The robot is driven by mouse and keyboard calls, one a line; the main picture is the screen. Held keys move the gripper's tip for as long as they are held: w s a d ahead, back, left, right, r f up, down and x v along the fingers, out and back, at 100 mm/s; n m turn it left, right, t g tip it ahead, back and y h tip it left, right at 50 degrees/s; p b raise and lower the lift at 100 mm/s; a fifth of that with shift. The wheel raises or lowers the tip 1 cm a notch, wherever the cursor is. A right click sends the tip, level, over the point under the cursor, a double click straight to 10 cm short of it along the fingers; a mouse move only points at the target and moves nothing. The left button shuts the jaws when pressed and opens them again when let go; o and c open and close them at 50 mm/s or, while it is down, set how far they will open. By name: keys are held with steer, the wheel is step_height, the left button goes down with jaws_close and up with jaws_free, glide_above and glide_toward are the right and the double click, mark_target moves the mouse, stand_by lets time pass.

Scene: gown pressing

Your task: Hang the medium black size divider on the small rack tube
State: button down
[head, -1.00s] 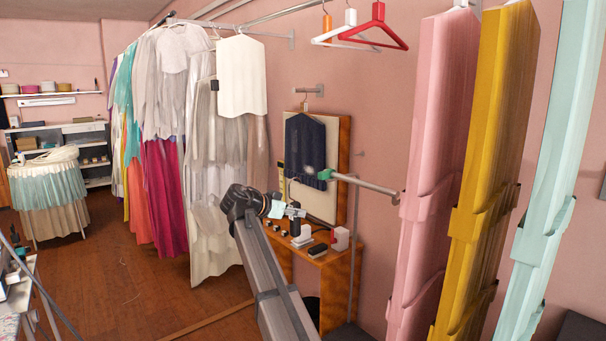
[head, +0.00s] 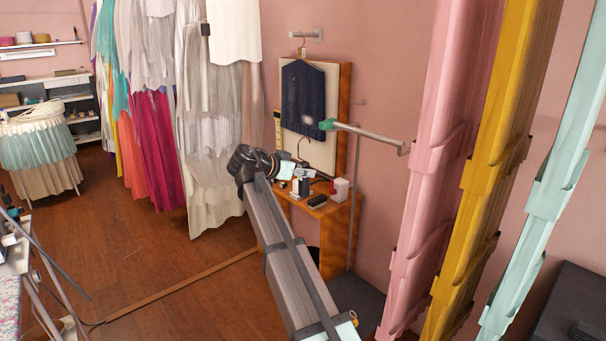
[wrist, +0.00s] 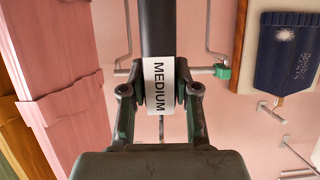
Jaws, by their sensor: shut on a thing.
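The medium size divider is black with a white label reading MEDIUM (wrist: 158,85) in the wrist view. My gripper (wrist: 160,94) is shut on it, with a finger on each side of the label. The divider's far end runs out of the top of the wrist view. In the head view my gripper (head: 302,173) is small, left of and below the small rack tube (head: 368,133), and the divider is hard to make out. The tube is grey with a green end (head: 327,124). In the wrist view the tube (wrist: 197,71) passes behind the divider, its green end (wrist: 222,71) at right.
A navy garment (head: 303,88) hangs in front of a board behind the tube's green end. A wooden table (head: 335,222) with small items stands below. Pink (head: 440,150), yellow (head: 500,150) and mint (head: 550,170) hanging covers are at right. Gowns (head: 160,130) hang at left.

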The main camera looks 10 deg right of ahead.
steer(key=w+d+f+b, duration=0.1)
steer(key=w+d+b, duration=0.3)
steer(key=d, duration=0.9)
steer(key=w+d+f+b, duration=0.2)
steer(key=w+d+b, duration=0.2)
steer(key=w+d, duration=0.6)
steer(key=shift+d, duration=1.6)
steer(key=shift+f+b, duration=0.35)
steer(key=shift+b, duration=0.1)
steer(key=c, duration=0.8)
jaws_free()
steer(key=shift+a, duration=0.1)
steer(key=shift+v, duration=1.45)
steer(key=shift+r, duration=0.1)
